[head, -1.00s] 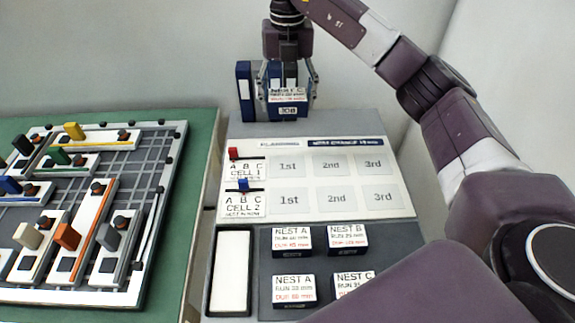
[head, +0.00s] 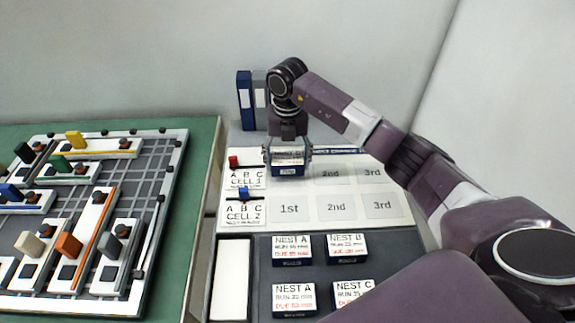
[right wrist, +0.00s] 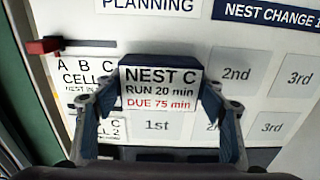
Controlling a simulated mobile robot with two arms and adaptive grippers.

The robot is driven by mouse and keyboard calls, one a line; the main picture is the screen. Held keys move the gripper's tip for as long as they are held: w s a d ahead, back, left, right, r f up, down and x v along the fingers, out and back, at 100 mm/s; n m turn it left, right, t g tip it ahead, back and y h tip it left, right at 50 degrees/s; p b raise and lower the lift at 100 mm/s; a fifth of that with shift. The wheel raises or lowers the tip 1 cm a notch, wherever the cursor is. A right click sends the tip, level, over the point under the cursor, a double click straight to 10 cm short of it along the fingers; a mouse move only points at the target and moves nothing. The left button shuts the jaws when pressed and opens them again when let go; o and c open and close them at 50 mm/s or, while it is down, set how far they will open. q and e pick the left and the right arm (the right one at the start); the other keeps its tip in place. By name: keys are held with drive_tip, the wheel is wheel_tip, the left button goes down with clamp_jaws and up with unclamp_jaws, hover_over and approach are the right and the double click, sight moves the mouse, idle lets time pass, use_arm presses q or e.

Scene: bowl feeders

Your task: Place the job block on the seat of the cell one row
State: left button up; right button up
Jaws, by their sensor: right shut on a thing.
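My right gripper (head: 288,157) is shut on the job block (head: 288,168), a dark blue block with a white NEST C label. In the right wrist view the job block (right wrist: 160,88) reads RUN 20 min, DUE 75 min, and sits between both fingers. It is over the 1st seat of the cell one row, which it hides. Whether it touches the board (head: 405,205) I cannot tell. The cell one 2nd seat (right wrist: 237,75) and 3rd seat (right wrist: 298,78) look empty. The CELL 1 label (head: 245,172) is left of the block. My left gripper is not in view.
Several labelled blocks, such as a NEST B block (head: 347,248), lie in the dark tray (head: 262,275) in front. The cell two row below is empty. Blue and grey binders (head: 244,100) stand behind. A green table with a feeder board (head: 170,190) is at left.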

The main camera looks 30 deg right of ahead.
wheel_tip(320, 180, down, 2)
drive_tip(key=shift+f, duration=0.1)
drive_tip(key=shift+f, duration=0.2)
drive_tip(key=o, duration=1.2)
drive_tip(key=shift+o, duration=0.2)
drive_tip(key=shift+r, duration=0.1)
